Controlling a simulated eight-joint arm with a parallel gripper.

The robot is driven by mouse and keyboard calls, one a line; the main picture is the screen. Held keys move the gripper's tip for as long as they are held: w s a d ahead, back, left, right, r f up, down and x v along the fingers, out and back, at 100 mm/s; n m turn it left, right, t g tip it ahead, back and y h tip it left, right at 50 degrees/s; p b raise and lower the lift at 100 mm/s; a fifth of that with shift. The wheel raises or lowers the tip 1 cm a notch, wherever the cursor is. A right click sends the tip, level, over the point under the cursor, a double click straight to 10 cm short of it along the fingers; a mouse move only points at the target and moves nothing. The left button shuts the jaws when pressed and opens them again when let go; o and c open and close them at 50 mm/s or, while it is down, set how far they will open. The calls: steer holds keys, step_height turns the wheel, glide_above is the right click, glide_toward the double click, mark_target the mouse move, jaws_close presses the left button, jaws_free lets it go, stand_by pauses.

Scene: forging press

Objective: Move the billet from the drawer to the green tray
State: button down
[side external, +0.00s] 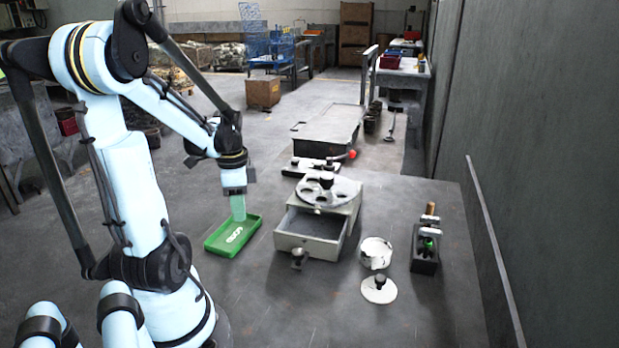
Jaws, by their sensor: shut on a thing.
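My gripper (236,193) points down over the far part of the green tray (213,246), shut on the billet (238,208). The billet appears as a small pale green upright piece below the jaws. Its lower end is at or just above the tray; I cannot tell whether it touches. The tray lies flat on the floor-grey surface, with a white mark on its bottom. The drawer (308,247) is pulled open toward the camera from a grey cabinet, and its visible inside looks empty.
The cabinet carries a round holed disc (328,190) with a dark knob. Right of it are a white pot (376,253), a round lid (380,289) and a dark tool holder (425,250). A dark grey box (327,133) stands behind. The surface in front is clear.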

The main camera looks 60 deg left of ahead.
mark_target(235, 235)
steer(key=shift+s+a+f, duration=0.3)
steer(key=shift+a+f, duration=0.2)
steer(key=shift+a, duration=0.1)
steer(key=shift+s+a+f, duration=0.3)
steer(key=shift+a+f, duration=0.15)
steer(key=shift+a, duration=0.15)
steer(key=shift+f, duration=1.9)
steer(key=shift+f, duration=0.15)
steer(key=c, duration=0.9)
jaws_free()
step_height(235, 235, up, 12)
steer(key=w+d+n+t, duration=0.1)
steer(key=w+d+t, duration=0.2)
steer(key=d, duration=1)
steer(key=w+d+n+t, duration=0.2)
steer(key=w+d+t, duration=0.2)
steer(key=w+d, duration=0.5)
steer(key=d, duration=0.4)
steer(key=shift+w+d+r, duration=0.15)
steer(key=shift+w+r, duration=0.2)
steer(key=shift+r, duration=0.05)
